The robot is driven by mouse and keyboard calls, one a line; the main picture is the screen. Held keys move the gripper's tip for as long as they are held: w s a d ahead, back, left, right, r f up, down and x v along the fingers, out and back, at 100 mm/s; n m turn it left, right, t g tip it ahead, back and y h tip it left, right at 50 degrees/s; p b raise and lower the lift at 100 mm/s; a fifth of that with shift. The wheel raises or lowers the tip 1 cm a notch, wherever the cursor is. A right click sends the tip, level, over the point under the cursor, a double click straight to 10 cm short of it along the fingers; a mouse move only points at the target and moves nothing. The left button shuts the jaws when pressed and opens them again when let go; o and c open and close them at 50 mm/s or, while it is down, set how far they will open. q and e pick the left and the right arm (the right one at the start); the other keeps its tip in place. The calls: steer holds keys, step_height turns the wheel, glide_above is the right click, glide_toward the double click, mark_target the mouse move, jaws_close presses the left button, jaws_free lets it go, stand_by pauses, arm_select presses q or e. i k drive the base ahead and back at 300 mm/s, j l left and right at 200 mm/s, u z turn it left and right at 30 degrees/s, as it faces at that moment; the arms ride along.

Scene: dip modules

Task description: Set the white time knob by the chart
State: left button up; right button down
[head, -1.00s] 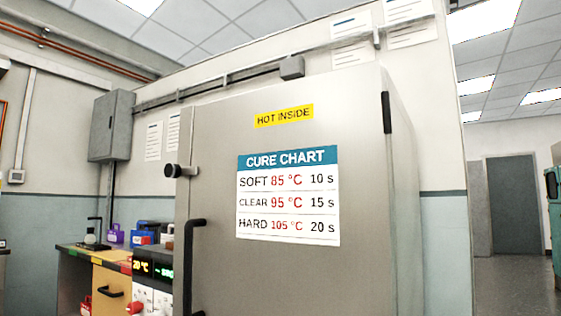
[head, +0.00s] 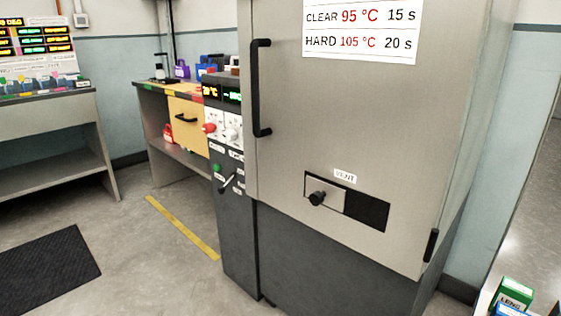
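The white time knob (head: 232,133) is on the narrow control panel left of the oven door, beside a red knob (head: 210,127). Its setting is too small to read. Above them are a yellow display (head: 211,91) that seems to read 20 °C and a green display (head: 232,96) that I cannot read clearly. The cure chart (head: 361,28) on the oven door shows only its lower rows: CLEAR 95 °C 15 s and HARD 105 °C 20 s. The rest is cut off above. Neither of my grippers is in view.
The oven door (head: 290,150) is closed, with a black handle (head: 260,88) and a vent slider (head: 322,196). A lever (head: 227,183) sits below the knobs. Floor is open around a black mat (head: 45,272).

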mark_target(229, 136)
steer(key=i, duration=1)
steer(key=k+j+z, duration=0.25)
steer(key=k+j, duration=0.25)
steer(key=j, duration=0.25)
steer(key=k+j+z, duration=0.25)
steer(key=k+j, duration=0.3)
steer(key=j, duration=0.15)
